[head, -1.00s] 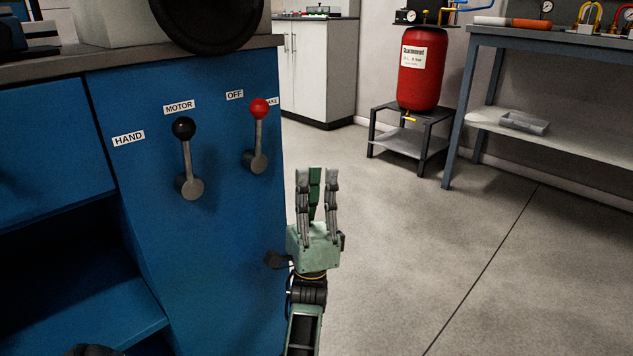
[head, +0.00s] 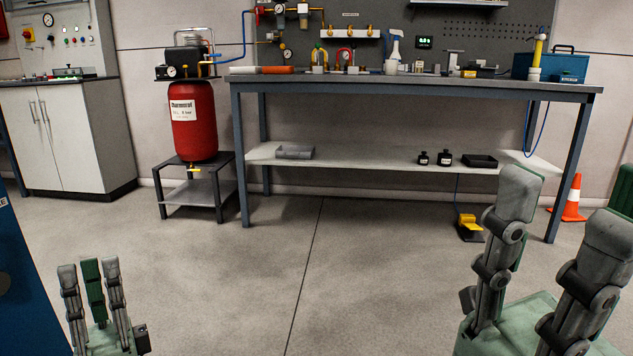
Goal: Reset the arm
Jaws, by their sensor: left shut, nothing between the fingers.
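My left gripper (head: 90,264) is low at the left of the head view, fingers pointing up. It is shut and empty, above bare floor and to the right of the blue cabinet (head: 22,292). Only a strip of that cabinet shows, with the end of a white label. My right gripper (head: 560,215) is large and close at the lower right, cut off by the picture edge. Its two grey fingers stand apart with nothing seen between them, but its full grip is not clear.
A workbench (head: 400,86) with tools spans the back. A white cupboard (head: 65,140) is at the back left, an orange cone (head: 573,200) at the right. The middle floor is clear.

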